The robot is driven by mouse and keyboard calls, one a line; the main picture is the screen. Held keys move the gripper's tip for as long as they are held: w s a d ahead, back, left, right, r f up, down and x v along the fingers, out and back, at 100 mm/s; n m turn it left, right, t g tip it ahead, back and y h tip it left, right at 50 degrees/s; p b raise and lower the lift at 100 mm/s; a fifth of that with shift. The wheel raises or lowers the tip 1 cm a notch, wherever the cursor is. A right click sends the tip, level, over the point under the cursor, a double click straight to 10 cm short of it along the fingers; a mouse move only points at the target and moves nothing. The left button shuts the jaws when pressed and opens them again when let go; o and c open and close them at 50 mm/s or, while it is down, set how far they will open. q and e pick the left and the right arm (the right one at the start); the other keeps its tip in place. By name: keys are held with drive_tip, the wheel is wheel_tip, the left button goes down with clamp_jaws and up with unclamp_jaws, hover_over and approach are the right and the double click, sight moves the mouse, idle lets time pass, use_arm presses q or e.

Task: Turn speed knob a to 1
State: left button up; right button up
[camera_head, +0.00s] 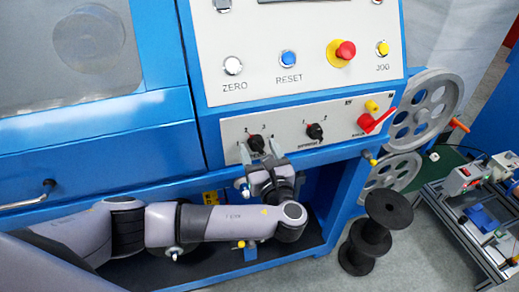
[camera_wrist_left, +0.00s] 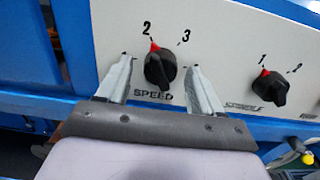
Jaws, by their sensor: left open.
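The speed knob (camera_head: 256,144) is a black rotary knob on the left of the lower white panel. In the left wrist view the knob (camera_wrist_left: 161,70) has "SPEED" printed below it, and its red pointer mark is close to the 2. The 3 is to the upper right. My left gripper (camera_head: 259,153) is open in front of the panel. In the wrist view its fingers (camera_wrist_left: 160,72) stand on either side of the knob, with a visible gap on both sides. The 1 on the dial is hidden in the wrist view. My right gripper is not in view.
A second black knob (camera_head: 314,131), marked 1 and 2, is to the right on the same panel. A red lever (camera_head: 375,121) is further right. Above are a red stop button (camera_head: 345,50) and a blue reset button (camera_head: 288,58). Black spools (camera_head: 388,209) stand below right.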

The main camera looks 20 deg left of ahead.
use_arm(q)
drive_tip(key=shift+w, duration=0.15)
drive_tip(key=c, duration=1.1)
drive_tip(key=shift+o, duration=0.3)
